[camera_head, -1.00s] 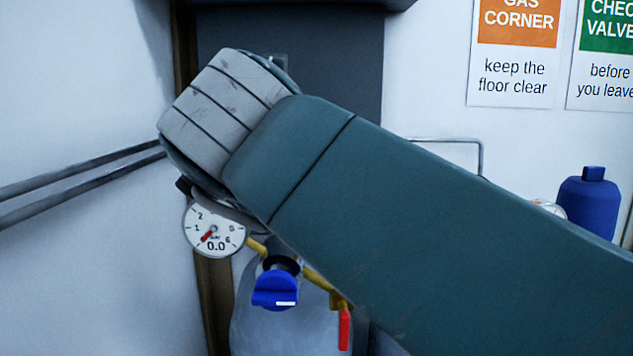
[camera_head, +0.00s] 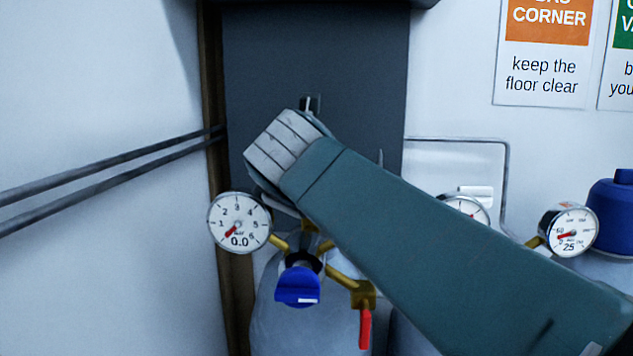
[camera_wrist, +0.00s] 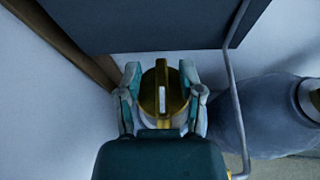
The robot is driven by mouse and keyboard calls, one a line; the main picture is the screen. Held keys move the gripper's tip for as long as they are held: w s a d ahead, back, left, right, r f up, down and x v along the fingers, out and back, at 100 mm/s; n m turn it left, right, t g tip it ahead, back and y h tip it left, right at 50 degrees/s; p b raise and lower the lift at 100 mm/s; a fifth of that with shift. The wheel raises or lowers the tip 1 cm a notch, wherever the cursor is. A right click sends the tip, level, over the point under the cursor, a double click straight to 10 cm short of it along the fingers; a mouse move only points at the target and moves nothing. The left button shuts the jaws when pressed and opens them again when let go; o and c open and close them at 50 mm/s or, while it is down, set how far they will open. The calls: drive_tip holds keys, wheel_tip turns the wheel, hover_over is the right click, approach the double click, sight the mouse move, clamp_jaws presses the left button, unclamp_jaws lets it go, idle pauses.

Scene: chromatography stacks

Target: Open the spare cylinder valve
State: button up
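In the wrist view my gripper (camera_wrist: 162,88) has its two fingers apart, one on each side of a round brass knob (camera_wrist: 162,105) with a white bar across its face. Whether the finger pads touch the knob I cannot tell. In the head view a grey cylinder (camera_head: 280,325) carries a round gauge (camera_head: 240,223) reading 0.0, a blue knob (camera_head: 298,286) and a red lever (camera_head: 365,328) that hangs down. My arm crosses in front of this cylinder's upper fittings, and my fingers are hidden there.
A dark panel (camera_head: 315,70) stands behind the cylinder. A thin grey pipe (camera_head: 508,185) bends along the wall at right. Two more gauges and a blue-topped cylinder (camera_head: 618,215) stand at right. Dark rails (camera_head: 110,170) run along the left wall.

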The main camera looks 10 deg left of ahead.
clamp_jaws()
drive_tip(key=shift+f+n+g+y, duration=0.1)
drive_tip(key=shift+n+g+y, duration=0.2)
drive_tip(key=shift+n+y, duration=1.2)
drive_tip(key=shift+y, duration=0.3)
drive_tip(key=shift+o, duration=0.9)
unclamp_jaws()
drive_tip(key=shift+a, duration=0.1)
drive_tip(key=shift+s, duration=0.1)
drive_tip(key=v, duration=1.2)
